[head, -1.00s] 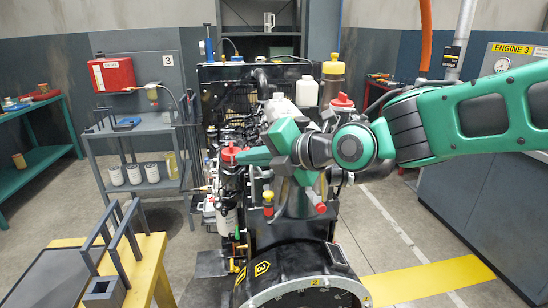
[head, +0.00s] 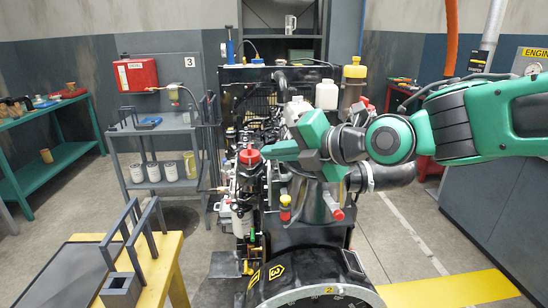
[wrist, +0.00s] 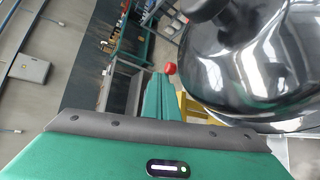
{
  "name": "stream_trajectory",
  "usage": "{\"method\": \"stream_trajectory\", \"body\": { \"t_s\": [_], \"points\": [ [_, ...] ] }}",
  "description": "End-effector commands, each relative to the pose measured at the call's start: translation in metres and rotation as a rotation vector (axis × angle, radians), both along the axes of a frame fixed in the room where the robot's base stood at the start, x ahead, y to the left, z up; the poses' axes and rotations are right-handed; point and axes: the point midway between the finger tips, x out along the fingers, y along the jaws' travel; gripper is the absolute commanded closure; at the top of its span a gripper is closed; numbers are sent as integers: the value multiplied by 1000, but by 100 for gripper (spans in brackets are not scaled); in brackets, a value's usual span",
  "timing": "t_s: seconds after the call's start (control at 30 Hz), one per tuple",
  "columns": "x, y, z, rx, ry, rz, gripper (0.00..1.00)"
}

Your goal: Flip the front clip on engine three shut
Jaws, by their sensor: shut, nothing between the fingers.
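Engine three (head: 275,115) stands in the middle of the head view, with a shiny metal canister (head: 318,205) on its near side. Two small red-tipped parts show at the canister, a red-and-yellow one (head: 285,207) on its left and a red one (head: 337,213) in front. I cannot tell which is the front clip, or its position. My gripper (head: 266,152) is shut and empty, pointing left above the canister, close to a red cap (head: 249,157). In the wrist view its green fingers (wrist: 161,92) are together, with a red knob (wrist: 170,68) beyond the tips and the dark canister (wrist: 255,60) right.
A grey cart (head: 165,150) with white filters stands left of the engine. A yellow bench (head: 165,262) with grey uprights is at lower left. A wide black hose (head: 395,175) lies under my arm, right of the canister. Open floor lies to the right.

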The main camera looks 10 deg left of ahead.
Motion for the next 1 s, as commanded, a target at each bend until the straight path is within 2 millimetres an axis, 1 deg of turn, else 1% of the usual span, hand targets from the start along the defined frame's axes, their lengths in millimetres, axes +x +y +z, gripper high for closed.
{"method": "stream_trajectory", "body": {
  "t_s": [0.43, 0.57, 0.7, 0.73, 0.8, 1.0],
  "points": [
    [-2, 2, 2, 0, 1, 0, 100],
    [-8, 11, 3, 0, 0, -1, 100],
    [-19, 27, 4, 1, -1, -4, 100],
    [-20, 16, 4, -1, -1, -11, 100],
    [-27, 1, 3, 1, 0, -13, 100],
    [-45, -35, 0, 1, 0, -13, 100]
  ]
}}
